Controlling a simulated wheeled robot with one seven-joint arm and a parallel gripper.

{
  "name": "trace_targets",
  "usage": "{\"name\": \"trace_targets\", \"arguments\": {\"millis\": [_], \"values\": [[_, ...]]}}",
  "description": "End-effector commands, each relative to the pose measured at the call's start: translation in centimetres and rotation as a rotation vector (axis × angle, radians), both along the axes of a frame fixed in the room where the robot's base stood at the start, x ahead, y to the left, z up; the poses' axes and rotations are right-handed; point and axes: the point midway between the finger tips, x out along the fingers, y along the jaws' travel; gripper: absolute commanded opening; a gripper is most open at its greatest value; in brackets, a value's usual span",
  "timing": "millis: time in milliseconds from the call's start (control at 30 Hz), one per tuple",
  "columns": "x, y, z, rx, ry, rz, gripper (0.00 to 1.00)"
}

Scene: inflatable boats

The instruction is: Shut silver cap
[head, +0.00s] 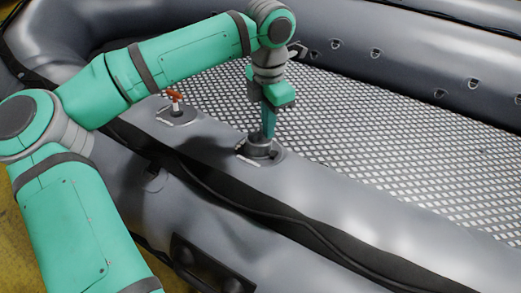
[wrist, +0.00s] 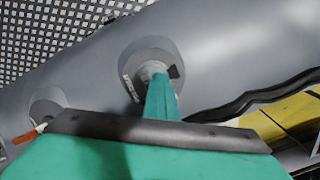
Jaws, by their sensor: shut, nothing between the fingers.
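The round valve fitting (head: 260,149) sits on the grey inflatable tube, with a dark ring and a pale label beside it. In the wrist view its silver-grey cap (wrist: 149,70) shows at the centre of a round grey patch. My gripper (head: 268,134) points down with its fingers together, and the tips are at the fitting. In the wrist view my gripper (wrist: 160,78) covers the lower part of the cap. I cannot tell whether the tips touch it. Whether the cap is fully closed is hidden by the fingers.
A second valve (head: 177,113) with an orange-red handle (head: 174,95) stands on the same tube, left of my gripper. A black rope (head: 270,218) runs along the tube's near side. The patterned boat floor (head: 390,140) is clear.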

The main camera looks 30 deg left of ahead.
Motion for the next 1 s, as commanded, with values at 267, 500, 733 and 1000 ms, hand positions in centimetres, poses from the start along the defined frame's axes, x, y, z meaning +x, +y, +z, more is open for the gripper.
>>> {"name": "trace_targets", "arguments": {"millis": [267, 500, 733, 1000], "values": [[0.0, 2.0, 3.6, 0.042, -0.011, 0.031, 0.00], [0.0, 1.5, 5.4, 0.037, -0.010, 0.022, 0.00], [0.0, 1.4, 6.3, 0.032, -0.008, 0.021, 0.00], [-0.1, 1.5, 6.2, 0.031, -0.008, 0.022, 0.00]]}}
